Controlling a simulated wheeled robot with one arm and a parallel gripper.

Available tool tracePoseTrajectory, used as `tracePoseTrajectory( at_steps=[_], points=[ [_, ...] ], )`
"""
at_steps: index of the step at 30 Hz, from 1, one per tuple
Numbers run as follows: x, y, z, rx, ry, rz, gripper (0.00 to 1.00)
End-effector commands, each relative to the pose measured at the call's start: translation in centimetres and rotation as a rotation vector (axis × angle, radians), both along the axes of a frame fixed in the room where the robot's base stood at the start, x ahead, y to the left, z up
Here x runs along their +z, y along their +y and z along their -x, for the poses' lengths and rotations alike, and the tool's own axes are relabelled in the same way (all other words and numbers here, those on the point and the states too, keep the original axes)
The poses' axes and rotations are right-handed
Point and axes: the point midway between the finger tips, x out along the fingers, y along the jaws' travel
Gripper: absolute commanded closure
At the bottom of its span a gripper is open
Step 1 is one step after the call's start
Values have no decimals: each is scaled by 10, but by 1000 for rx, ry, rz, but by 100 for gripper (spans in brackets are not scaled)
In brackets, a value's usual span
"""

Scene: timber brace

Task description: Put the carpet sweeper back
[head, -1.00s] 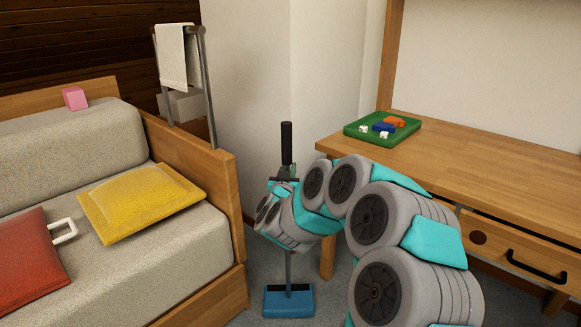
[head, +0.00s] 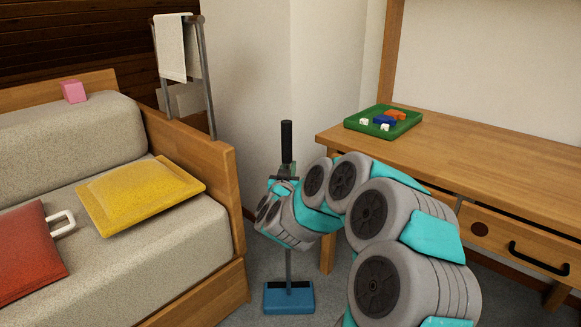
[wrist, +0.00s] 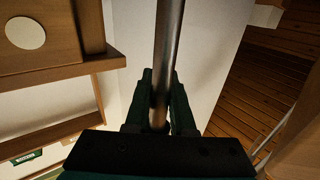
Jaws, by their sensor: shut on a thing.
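The carpet sweeper stands upright on the grey floor between the sofa and the desk. Its blue head (head: 289,298) is low in the head view and its black handle grip (head: 286,142) is at the top. My gripper (head: 287,172) is shut around its pole just below the black grip. In the wrist view, the metal pole (wrist: 165,60) runs up between the dark green fingers of my gripper (wrist: 160,105). My arm hides part of the pole's middle in the head view.
The sofa's wooden arm (head: 190,155) is close on the left, with a towel rack (head: 208,95) behind it. The wooden desk (head: 480,160) stands on the right, with a green tray (head: 352,127) on it. A white wall is behind the sweeper.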

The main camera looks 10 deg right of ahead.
Motion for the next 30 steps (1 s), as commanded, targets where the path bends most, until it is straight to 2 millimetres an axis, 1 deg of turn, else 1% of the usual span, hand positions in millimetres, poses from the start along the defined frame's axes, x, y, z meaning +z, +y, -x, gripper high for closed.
tracePoseTrajectory(
  at_steps=[12,13,22,30],
  points=[
    [-4,0,0,-1,-5,2,100],
    [-4,0,0,-1,-5,2,77],
    [-5,0,0,0,-2,1,43],
    [-7,0,0,-1,1,0,43]
  ],
)
